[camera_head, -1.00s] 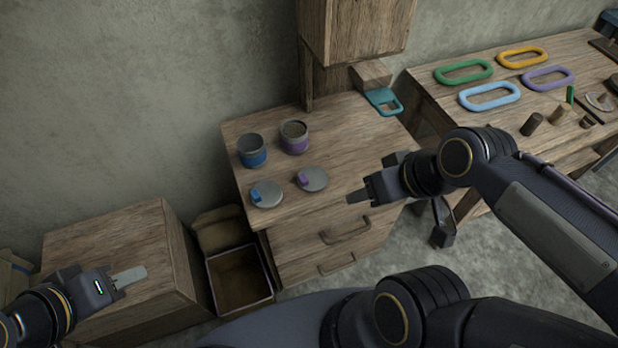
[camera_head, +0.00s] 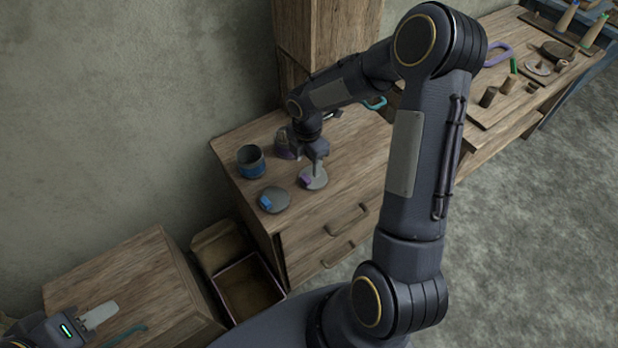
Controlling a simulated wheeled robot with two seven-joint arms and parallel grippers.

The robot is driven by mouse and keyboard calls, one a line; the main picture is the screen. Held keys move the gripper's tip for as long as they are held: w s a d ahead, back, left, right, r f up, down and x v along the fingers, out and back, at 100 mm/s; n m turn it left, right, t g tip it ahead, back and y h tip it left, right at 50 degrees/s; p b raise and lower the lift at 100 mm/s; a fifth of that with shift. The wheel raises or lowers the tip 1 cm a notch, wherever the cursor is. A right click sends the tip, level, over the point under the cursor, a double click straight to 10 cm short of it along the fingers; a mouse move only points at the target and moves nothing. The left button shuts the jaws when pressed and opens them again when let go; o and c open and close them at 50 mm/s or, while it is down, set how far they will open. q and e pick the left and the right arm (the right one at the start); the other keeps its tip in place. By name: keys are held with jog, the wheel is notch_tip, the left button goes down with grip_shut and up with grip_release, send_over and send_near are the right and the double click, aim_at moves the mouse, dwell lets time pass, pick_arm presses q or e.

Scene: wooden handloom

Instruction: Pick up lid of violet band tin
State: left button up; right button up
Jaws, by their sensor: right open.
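The lid of the violet band tin (camera_head: 318,184) is a grey disc with a violet tab, lying flat on the cabinet top. My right gripper (camera_head: 317,166) is open and points down right at this lid; whether its fingers touch it I cannot tell. The violet band tin (camera_head: 281,153) stands behind, mostly hidden by my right wrist. My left gripper (camera_head: 102,316) is at the lower left, far from the lid, and its finger gap cannot be made out.
A blue band tin (camera_head: 250,162) and its lid with a blue tab (camera_head: 276,199) are on the left of the cabinet top (camera_head: 338,195). An open bin (camera_head: 248,288) stands below, beside a wooden box (camera_head: 125,285). A wooden post rises behind the cabinet.

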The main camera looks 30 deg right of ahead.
aim_at(306, 177)
jog(key=f, duration=0.4)
jog(key=shift+s+a+f+p, duration=0.15)
jog(key=shift+a+f+p, duration=0.2)
jog(key=shift+a, duration=0.05)
jog(key=shift+f, duration=0.65)
jog(key=c, duration=1.1)
jog(key=shift+o, duration=0.2)
jog(key=shift+r, duration=0.1)
